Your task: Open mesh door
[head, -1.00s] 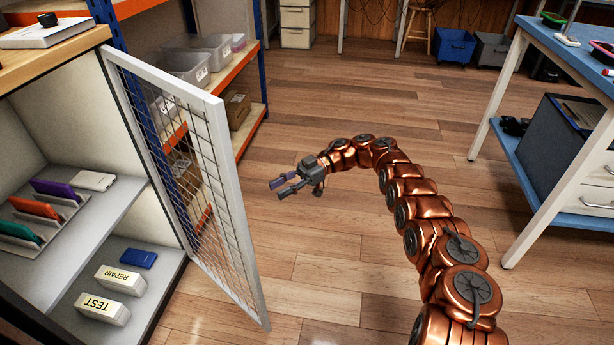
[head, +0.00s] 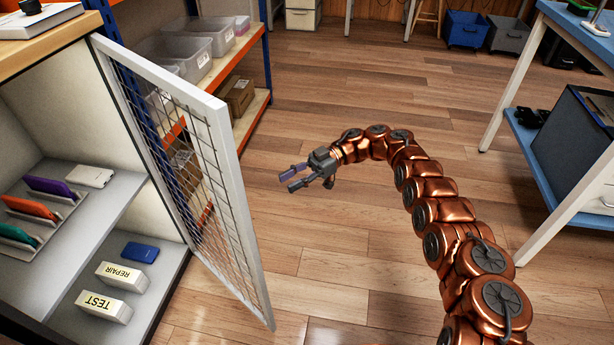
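The mesh door (head: 226,146) has a light frame and a wire grid. It stands swung open on the right side of a white cabinet (head: 54,118), so the shelves inside show. My gripper (head: 286,180) is to the right of the door, apart from it, over the wooden floor. Its two fingers point left toward the door and are spread apart with nothing between them.
Inside the cabinet are purple, orange and teal phones (head: 30,212) in a rack, and blocks marked REPAIR (head: 122,276) and TEST (head: 104,305). A shelf unit with bins (head: 176,50) stands behind the door. A blue workbench (head: 570,35) is at right. The floor between is clear.

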